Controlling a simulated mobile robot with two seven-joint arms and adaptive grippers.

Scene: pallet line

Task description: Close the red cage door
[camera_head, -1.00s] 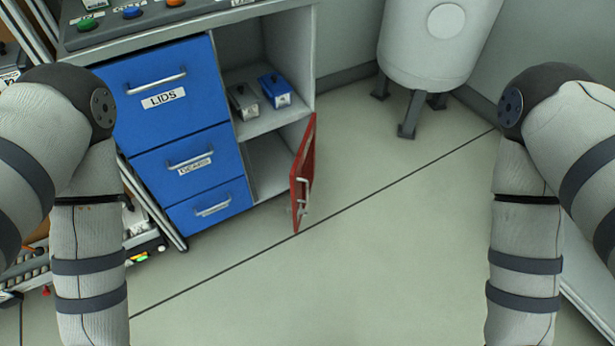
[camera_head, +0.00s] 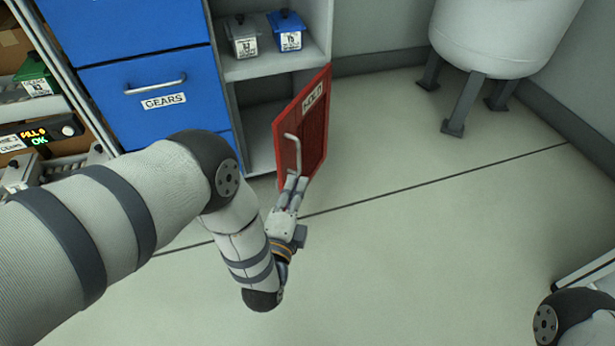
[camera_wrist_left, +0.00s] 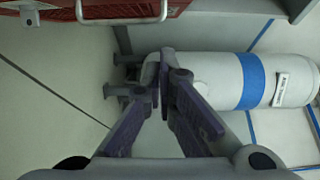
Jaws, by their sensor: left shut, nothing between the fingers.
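The red cage door (camera_head: 314,125) stands open at the lower right of the cabinet, swung outward, with a pale bar handle (camera_head: 294,154) on its face. My left gripper (camera_head: 294,182) is shut and empty, its fingertips by the lower end of the handle in the head view; I cannot tell whether they touch. In the left wrist view the shut fingers (camera_wrist_left: 165,62) are in the middle, and the red door (camera_wrist_left: 110,8) with its handle (camera_wrist_left: 120,20) lies at the top, apart from the fingertips. My right gripper is out of view.
Blue drawers (camera_head: 150,95) stand left of the door. A grey box (camera_head: 242,38) and a blue box (camera_head: 287,32) sit on the shelf above the open compartment. A white tank (camera_head: 500,35) on legs stands at the back right. The floor (camera_head: 430,220) between is clear.

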